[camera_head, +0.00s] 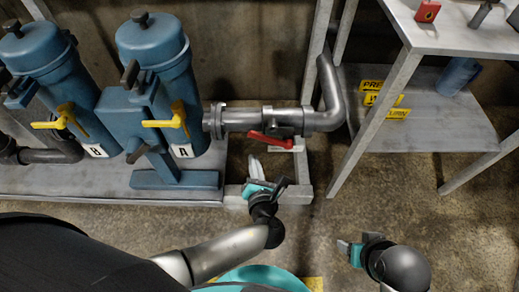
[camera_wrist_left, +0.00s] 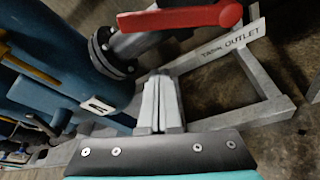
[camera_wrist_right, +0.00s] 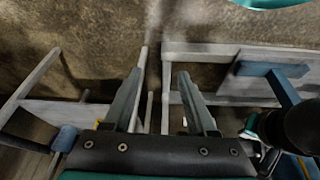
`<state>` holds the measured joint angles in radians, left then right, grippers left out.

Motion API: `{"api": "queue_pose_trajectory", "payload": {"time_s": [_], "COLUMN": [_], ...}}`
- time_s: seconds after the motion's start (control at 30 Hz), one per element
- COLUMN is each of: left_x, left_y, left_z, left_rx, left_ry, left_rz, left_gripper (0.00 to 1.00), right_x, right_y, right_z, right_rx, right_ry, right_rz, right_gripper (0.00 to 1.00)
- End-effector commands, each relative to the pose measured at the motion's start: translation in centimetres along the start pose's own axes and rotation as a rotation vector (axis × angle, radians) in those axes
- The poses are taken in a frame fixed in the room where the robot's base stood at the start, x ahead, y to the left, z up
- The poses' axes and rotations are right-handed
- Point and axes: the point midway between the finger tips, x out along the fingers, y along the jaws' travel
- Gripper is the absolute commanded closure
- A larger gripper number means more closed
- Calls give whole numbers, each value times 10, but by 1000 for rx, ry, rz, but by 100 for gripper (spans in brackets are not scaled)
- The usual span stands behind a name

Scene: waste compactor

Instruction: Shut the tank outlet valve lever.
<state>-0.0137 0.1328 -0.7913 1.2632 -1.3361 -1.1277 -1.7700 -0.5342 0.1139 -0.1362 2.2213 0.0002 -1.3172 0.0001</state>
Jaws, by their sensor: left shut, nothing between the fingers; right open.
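The red tank outlet valve lever (camera_head: 270,140) lies roughly along the grey outlet pipe (camera_head: 240,118), slightly slanted to it. In the left wrist view the lever (camera_wrist_left: 185,18) spans the top, above a plate (camera_wrist_left: 233,40) reading TANK OUTLET. My left gripper (camera_head: 254,166) is shut and empty, its fingertips just below the lever in the head view. In the left wrist view its fingers (camera_wrist_left: 163,82) are together, and a gap shows between them and the lever. My right gripper (camera_head: 343,248) is open and empty low over the floor; its spread fingers show in the right wrist view (camera_wrist_right: 157,78).
Two blue filter housings (camera_head: 158,60) with yellow levers (camera_head: 168,122) stand left of the valve. A grey shelf table (camera_head: 440,105) with yellow signs (camera_head: 385,98) stands at right. A low grey frame (camera_head: 300,165) lies under the pipe. Floor at the lower right is clear.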

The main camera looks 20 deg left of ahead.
Motion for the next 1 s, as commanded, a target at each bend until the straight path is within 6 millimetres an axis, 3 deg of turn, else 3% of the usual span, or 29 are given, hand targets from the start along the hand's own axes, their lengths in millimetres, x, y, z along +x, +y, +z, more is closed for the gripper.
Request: {"api": "queue_pose_trajectory", "payload": {"time_s": [0.3, 0.6, 1.0], "left_x": [37, 23, 21], "left_y": [-1, 0, 0], "left_z": [-1, 32, 38], "left_rx": [-1, -4, -2], "left_ry": [-2, 0, 1], "left_rz": [1, -1, -1], "left_gripper": [100, 100, 100], "right_x": [-33, -35, -35], "right_y": [1, 1, 1], "right_z": [-11, -12, -12], "right_rx": [1, 1, 2], "right_ry": [54, 53, 53], "right_rz": [4, 4, 4], "right_gripper": [43, 43, 43]}}
